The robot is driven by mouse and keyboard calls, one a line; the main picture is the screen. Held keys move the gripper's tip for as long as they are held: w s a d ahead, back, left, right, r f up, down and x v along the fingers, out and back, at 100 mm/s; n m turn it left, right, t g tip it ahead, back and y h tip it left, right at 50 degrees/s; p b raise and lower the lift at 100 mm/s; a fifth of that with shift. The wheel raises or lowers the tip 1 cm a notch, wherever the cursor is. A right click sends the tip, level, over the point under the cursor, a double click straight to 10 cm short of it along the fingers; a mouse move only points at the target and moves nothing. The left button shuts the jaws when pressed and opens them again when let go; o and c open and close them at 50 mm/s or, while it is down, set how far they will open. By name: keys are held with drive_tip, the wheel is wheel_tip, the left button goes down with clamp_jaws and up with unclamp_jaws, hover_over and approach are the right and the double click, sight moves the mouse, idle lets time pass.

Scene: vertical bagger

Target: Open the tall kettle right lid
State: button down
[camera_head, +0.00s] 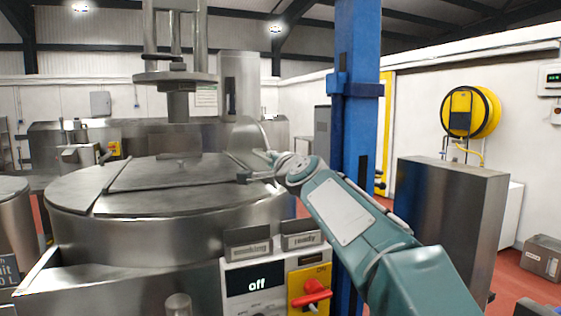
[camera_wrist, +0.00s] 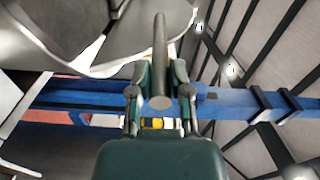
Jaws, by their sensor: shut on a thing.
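The tall kettle (camera_head: 160,230) is a wide round steel vessel at the left of the head view, with flat lid panels (camera_head: 170,172) on top. A curved grey steel plate (camera_head: 243,140), which looks like the right lid, stands tilted up at the kettle's right edge. My gripper (camera_head: 262,166) is beside this plate, small in the head view. In the wrist view, my gripper (camera_wrist: 160,75) is shut on a dark round bar (camera_wrist: 160,50), seemingly the lid handle. A large curved steel surface (camera_wrist: 60,30) fills the upper left there. Where the bar joins the lid is unclear.
A blue column (camera_head: 355,120) stands close behind my arm. A control panel (camera_head: 275,280) with a red switch (camera_head: 313,292) is on the kettle's front. A steel mixer head (camera_head: 176,78) rises above the lids. A steel cabinet (camera_head: 450,225) stands to the right.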

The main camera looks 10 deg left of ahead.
drive_tip(key=shift+s+a, duration=0.3)
drive_tip(key=shift+a, duration=0.05)
drive_tip(key=shift+f, duration=0.1)
idle(0.4)
drive_tip(key=c, duration=0.6)
unclamp_jaws()
drive_tip(key=shift+s, duration=0.1)
drive_tip(key=v, duration=1.2)
drive_tip(key=shift+d, duration=0.1)
